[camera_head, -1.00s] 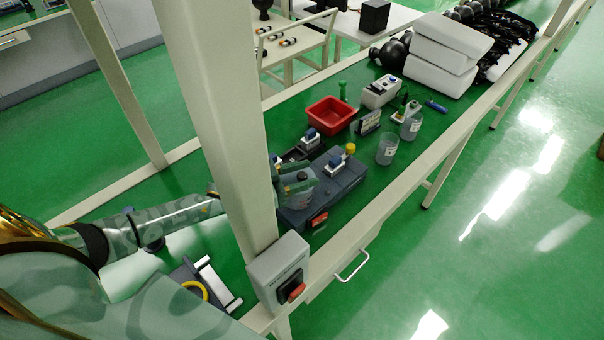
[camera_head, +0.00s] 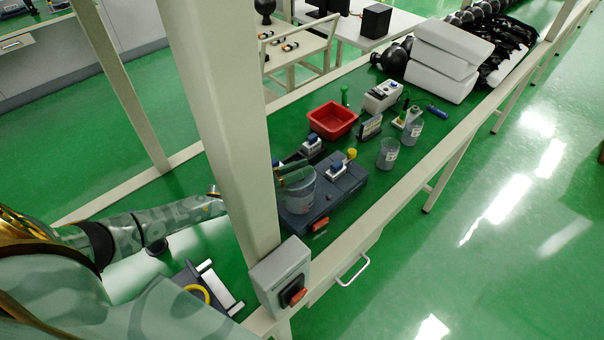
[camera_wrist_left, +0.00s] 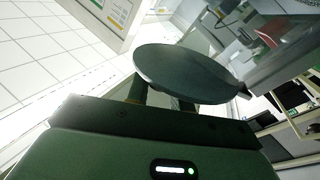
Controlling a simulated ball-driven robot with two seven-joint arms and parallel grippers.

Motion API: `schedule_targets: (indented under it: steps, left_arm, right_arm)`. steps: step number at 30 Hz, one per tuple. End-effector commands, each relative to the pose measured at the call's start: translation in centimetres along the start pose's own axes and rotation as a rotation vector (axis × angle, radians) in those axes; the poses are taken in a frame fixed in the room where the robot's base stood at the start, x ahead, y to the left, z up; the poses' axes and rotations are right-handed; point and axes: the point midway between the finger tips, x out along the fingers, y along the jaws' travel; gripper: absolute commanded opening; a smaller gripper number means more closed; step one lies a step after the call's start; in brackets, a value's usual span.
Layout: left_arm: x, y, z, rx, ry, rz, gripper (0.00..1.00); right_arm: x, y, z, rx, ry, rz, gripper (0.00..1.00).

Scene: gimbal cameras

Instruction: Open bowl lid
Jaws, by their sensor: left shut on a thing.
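My left gripper (camera_head: 290,174) reaches from behind the beige post to the near end of the grey workstation. In the left wrist view its fingers (camera_wrist_left: 162,97) are shut on a dark, round bowl lid (camera_wrist_left: 187,73), which they hold tilted. The bowl (camera_head: 301,196) is a translucent grey, cup-like vessel on the dark grey device (camera_head: 345,188). The gripper is at the bowl's upper left rim. The post hides part of the wrist, and the lid is hard to tell from the gripper in the head view. My right gripper is not in view.
The beige post (camera_head: 224,120) and a switch box (camera_head: 281,274) stand close by. A red tray (camera_head: 333,119), two clear beakers (camera_head: 388,153) and small instruments stand farther along the green bench. White blocks (camera_head: 445,65) lie at the far end. Green bench is bare between the beakers and front edge.

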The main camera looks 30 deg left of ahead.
Motion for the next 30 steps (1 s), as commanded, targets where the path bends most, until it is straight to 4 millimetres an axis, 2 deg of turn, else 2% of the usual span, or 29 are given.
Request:
schedule_targets:
  steps: [15, 30]
  left_arm:
    - [-0.9, -2.3, -3.0, -0.454, 0.188, -0.001, 0.00]
    - [-2.3, -5.5, -4.4, -0.893, 0.370, -0.001, 0.00]
  right_arm:
    - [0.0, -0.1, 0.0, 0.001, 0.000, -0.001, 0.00]
    - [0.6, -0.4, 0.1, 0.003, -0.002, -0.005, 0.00]
